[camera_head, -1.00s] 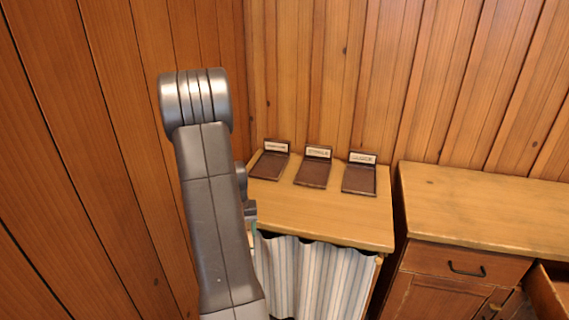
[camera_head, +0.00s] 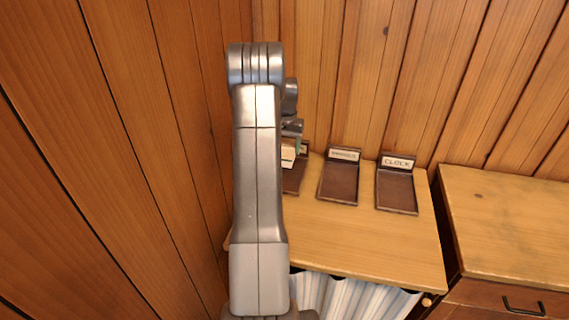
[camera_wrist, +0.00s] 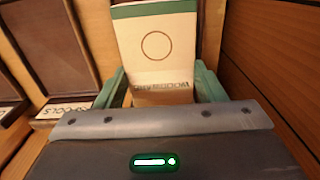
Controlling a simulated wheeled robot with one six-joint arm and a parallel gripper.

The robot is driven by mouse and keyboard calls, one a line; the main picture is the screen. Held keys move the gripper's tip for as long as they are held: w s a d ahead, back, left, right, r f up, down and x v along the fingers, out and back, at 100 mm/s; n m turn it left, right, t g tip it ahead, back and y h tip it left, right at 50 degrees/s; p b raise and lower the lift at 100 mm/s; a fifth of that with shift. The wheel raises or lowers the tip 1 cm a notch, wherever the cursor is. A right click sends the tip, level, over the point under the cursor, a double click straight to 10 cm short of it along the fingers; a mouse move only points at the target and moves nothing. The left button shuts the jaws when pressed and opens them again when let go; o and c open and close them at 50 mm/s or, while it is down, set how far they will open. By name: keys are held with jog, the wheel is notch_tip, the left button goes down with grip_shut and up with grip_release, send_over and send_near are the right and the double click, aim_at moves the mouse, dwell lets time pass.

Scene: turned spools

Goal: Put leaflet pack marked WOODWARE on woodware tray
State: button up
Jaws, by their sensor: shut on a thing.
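My gripper (camera_wrist: 160,88) is shut on a cream leaflet pack (camera_wrist: 155,45) with a green band and a ring mark. Its lettering is upside down in the wrist view and reads WOODWARE. In the head view the pack (camera_head: 288,153) shows beside my arm, in front of the leftmost brown tray (camera_head: 293,181). That tray is partly hidden by my arm and the pack, and its label cannot be read.
A middle tray (camera_head: 339,183) with a small label and a right tray (camera_head: 396,190) marked CLOCK stand on the wooden table (camera_head: 370,238). Plank walls close off the left and back. A wooden cabinet (camera_head: 510,220) stands at the right. The table front is clear.

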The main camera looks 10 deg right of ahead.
notch_tip(320, 180, down, 8)
jog(key=shift+s+r+p, duration=0.1)
jog(key=shift+s+p, duration=0.05)
jog(key=shift+p, duration=0.55)
jog(key=shift+f, duration=0.4)
jog(key=shift+f, duration=0.25)
jog(key=o, duration=1.1)
jog(key=shift+r, duration=0.1)
jog(key=shift+c, duration=0.2)
notch_tip(320, 180, up, 12)
jog(key=shift+r+b, duration=0.2)
jog(key=shift+b, duration=0.6)
